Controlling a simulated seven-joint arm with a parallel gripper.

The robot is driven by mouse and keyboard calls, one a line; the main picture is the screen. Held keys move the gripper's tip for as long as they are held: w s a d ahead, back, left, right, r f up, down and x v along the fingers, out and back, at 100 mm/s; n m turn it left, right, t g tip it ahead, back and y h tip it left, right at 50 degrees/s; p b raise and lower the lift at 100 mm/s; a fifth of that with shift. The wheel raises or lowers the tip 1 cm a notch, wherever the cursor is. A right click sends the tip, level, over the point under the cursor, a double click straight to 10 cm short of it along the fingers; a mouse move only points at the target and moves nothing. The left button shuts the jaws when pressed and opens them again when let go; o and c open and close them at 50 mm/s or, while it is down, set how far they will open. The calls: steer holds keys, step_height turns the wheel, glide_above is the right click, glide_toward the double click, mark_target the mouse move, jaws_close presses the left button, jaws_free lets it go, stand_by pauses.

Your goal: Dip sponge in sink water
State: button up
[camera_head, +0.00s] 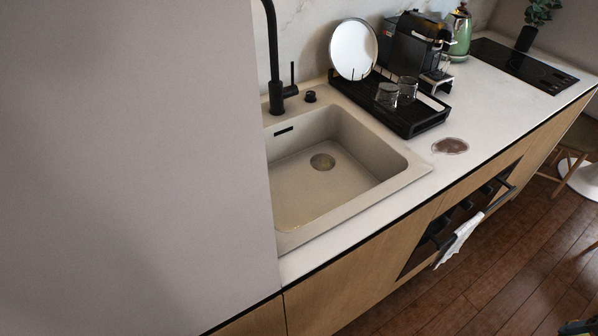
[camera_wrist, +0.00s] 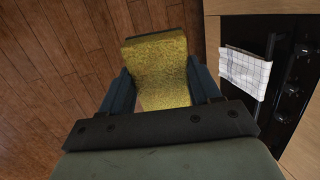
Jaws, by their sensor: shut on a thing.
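In the wrist view, my gripper (camera_wrist: 162,88) is shut on a yellow-green sponge (camera_wrist: 160,62), with one dark blue finger on each side of it. The sponge is held over the wooden floor, beside the cabinet front.
A black faucet (camera_head: 275,98) stands behind the sink. A black dish rack (camera_head: 412,124) with a plate (camera_head: 353,48) and glasses is right of it. A towel (camera_head: 459,240) hangs on the oven handle. A chair stands at far right.

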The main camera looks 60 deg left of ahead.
steer(key=shift+r, duration=2)
